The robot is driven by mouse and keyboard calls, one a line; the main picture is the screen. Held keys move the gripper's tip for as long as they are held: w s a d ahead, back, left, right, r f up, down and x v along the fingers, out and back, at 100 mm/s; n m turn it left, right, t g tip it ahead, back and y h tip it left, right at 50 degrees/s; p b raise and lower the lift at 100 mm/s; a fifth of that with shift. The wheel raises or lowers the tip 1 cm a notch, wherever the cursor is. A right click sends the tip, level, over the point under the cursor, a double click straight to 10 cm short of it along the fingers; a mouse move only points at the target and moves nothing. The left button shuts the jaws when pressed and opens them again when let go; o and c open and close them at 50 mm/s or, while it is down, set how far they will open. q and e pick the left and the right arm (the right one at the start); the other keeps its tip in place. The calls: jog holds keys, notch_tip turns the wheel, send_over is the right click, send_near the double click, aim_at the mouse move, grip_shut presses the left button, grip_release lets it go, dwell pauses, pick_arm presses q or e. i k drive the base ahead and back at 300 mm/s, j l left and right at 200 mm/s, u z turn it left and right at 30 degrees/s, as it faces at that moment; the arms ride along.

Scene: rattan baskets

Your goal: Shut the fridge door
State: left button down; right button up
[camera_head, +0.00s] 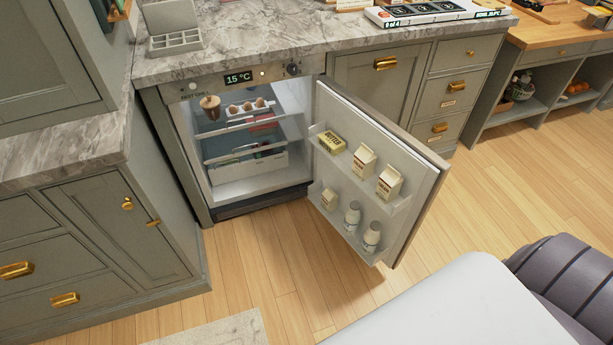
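The small under-counter fridge (186,150) stands below the marble counter, with a lit display on its top panel. Its door (394,232) is wide open, hinged on the right and swung out toward the front right. The door's inner shelves hold a butter pack (331,142), milk cartons (363,161), and white bottles (352,217). Inside the fridge are eggs (247,106) and a brown cup (211,107). Neither of my grippers shows in this view.
A white surface (465,305) and a dark grey ribbed part (570,275) fill the lower right. A rug (215,333) lies at the bottom. Grey cabinets with brass handles flank the fridge. Wooden floor (275,270) is clear before it.

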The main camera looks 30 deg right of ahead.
aim_at(338, 110)
jog(key=l+u, duration=0.35)
jog(key=l, duration=0.6)
jog(key=k+l+u, duration=0.1)
jog(key=l+u, duration=0.3)
jog(key=l, duration=0.55)
jog(key=k+l, duration=0.1)
jog(key=l, duration=0.5)
jog(key=k+l, duration=0.1)
jog(key=l, duration=0.5)
jog(key=k+l, duration=0.1)
jog(key=l, duration=0.5)
jog(key=k+l, duration=0.1)
jog(key=l, duration=0.55)
